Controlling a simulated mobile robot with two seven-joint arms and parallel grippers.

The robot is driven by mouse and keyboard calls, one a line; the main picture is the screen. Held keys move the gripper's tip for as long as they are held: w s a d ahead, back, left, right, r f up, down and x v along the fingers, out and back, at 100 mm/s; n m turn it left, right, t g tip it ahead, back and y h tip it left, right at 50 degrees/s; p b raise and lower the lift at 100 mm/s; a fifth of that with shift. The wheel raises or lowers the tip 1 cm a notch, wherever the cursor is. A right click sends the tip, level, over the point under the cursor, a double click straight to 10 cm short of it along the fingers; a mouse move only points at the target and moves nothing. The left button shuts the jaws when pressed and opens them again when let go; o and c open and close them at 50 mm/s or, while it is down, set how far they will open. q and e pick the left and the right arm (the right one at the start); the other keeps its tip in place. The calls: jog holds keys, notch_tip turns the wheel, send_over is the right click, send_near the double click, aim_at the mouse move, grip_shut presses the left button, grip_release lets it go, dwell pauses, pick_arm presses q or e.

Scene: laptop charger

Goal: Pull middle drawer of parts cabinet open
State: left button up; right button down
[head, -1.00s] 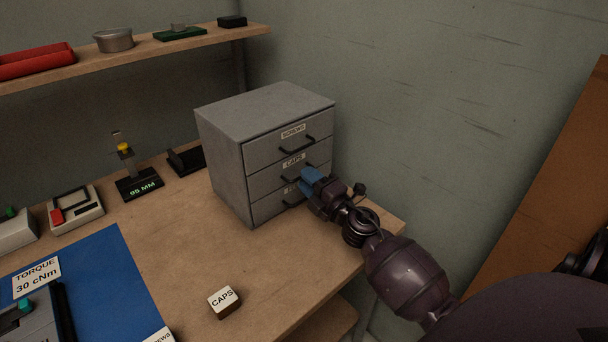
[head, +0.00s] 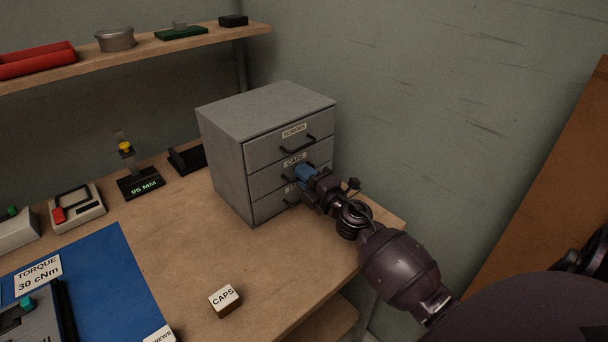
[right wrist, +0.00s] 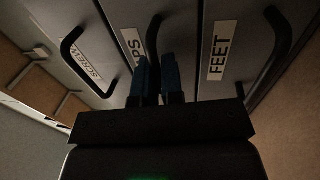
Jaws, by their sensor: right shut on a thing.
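The grey parts cabinet (head: 222,160) stands on the bench with three drawers, and all look flush with its front. The middle drawer (head: 264,182) is labelled CAPS, and its label shows partly in the right wrist view (right wrist: 131,42). My right gripper (head: 301,176) is at the middle drawer, its blue fingers shut on that drawer's dark handle (right wrist: 153,34). The fingers hide much of the handle. My left gripper is not in view.
The SCREWS drawer (head: 262,150) is above and the FEET drawer (head: 264,208) below, each with a dark protruding handle. A small CAPS block (head: 224,300) lies on the bench (head: 180,250) in front. The bench between block and cabinet is clear.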

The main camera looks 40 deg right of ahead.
jog(key=s+d, duration=0.1)
jog(key=s, duration=1.2)
jog(key=shift+s+p, duration=0.15)
jog(key=shift+p, duration=0.15)
jog(key=c, duration=1.3)
grip_release()
